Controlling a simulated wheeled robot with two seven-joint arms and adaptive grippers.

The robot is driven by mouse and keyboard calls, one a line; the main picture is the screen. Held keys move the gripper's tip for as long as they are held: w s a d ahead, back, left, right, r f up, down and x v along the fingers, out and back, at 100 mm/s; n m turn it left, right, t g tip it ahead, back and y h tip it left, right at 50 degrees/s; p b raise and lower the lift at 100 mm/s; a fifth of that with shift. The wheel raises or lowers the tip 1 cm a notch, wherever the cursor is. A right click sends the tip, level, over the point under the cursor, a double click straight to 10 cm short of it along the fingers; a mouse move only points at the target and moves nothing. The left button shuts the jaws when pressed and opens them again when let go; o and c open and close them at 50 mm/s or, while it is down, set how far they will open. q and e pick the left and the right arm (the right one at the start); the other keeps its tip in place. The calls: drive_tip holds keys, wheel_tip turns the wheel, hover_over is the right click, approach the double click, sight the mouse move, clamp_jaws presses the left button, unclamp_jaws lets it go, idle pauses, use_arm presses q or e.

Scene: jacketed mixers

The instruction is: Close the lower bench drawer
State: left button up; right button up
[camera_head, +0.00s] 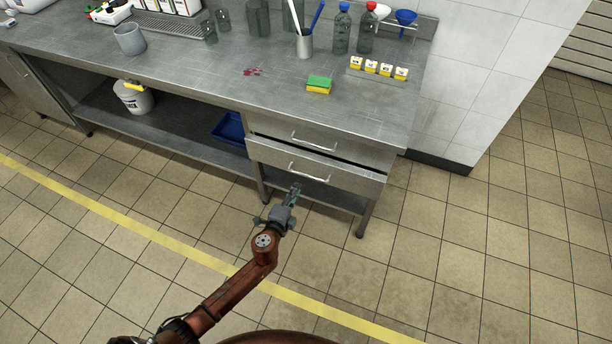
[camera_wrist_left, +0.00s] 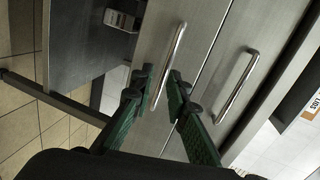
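The lower bench drawer (camera_head: 345,178) is partly pulled out, with a dark gap showing above its grey metal front. Its bar handle (camera_head: 308,174) is near my left gripper (camera_head: 294,194), which is just below and in front of it. In the left wrist view the green fingers of my left gripper (camera_wrist_left: 157,80) are apart. The lower drawer's handle (camera_wrist_left: 168,66) shows between their tips; I cannot tell whether they touch it. The upper drawer (camera_head: 350,145) looks shut, and its handle (camera_wrist_left: 237,86) is to the right in the wrist view. My right gripper is not in view.
The steel bench top (camera_head: 200,75) holds a yellow-green sponge (camera_head: 319,85), a pen cup (camera_head: 304,46), bottles and small yellow-labelled containers. A white bucket (camera_head: 134,97) and a blue tray (camera_head: 229,129) are on the undershelf. A bench leg (camera_head: 364,218) stands below the drawers. The tiled floor in front is clear.

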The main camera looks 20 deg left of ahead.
sight(306, 175)
use_arm(q)
drive_tip(key=shift+m+h, duration=0.3)
drive_tip(key=shift+m, duration=0.1)
drive_tip(key=shift+d+r+b+x, duration=0.2)
drive_tip(key=shift+b+x, duration=0.2)
drive_tip(key=shift+x, duration=1.05)
drive_tip(key=shift+d+r+b+x, duration=0.1)
drive_tip(key=shift+r+b+x, duration=0.25)
drive_tip(key=shift+x, duration=1.1)
drive_tip(key=shift+d+r+b+x, duration=0.15)
drive_tip(key=shift+b+x, duration=0.35)
drive_tip(key=shift+x, duration=0.95)
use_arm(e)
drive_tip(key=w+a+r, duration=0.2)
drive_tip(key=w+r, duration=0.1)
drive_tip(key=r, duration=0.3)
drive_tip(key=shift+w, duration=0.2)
use_arm(q)
drive_tip(key=shift+c, duration=0.6)
clamp_jaws()
drive_tip(key=shift+w+f, duration=0.1)
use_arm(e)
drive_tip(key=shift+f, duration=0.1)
